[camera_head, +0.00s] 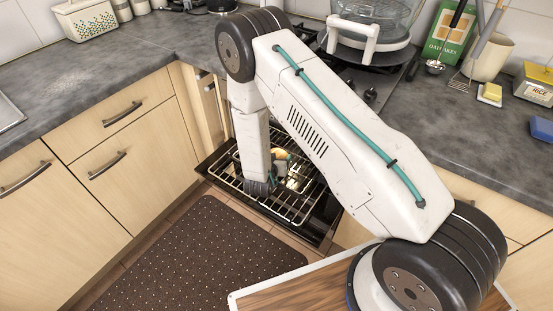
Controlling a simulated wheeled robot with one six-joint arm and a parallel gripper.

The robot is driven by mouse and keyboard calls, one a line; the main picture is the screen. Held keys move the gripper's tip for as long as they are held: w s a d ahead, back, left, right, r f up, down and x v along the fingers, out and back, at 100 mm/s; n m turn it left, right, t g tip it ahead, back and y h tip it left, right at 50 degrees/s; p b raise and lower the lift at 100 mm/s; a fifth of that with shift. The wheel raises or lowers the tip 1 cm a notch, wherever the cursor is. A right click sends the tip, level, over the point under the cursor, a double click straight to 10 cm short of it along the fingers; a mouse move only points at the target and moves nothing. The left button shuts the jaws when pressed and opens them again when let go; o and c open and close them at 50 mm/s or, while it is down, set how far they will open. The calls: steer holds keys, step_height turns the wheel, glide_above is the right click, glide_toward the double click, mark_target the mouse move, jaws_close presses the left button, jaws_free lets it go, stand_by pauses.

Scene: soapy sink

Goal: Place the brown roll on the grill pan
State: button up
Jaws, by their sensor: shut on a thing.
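My arm reaches down over the pulled-out grill pan (318,213), a dark tray with a bright wire rack low between the cabinets. My gripper (279,170) is mostly hidden behind my wrist, close above the rack; only small dark and teal parts show. A small orange-brown patch, which looks like the brown roll (281,154), shows at the gripper, which is shut on it. I cannot tell whether the roll touches the rack. A pale, whitish shape (296,174) shows just right of the gripper; I cannot tell what it is.
Wooden cabinets (135,155) stand left of the pan, and a dotted brown mat (190,255) lies on the floor in front. The right counter holds an oatcakes box (452,35), butter (491,93) and a rice tin (537,84).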

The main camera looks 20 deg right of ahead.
steer(key=shift+f, duration=0.15)
steer(key=o, duration=1)
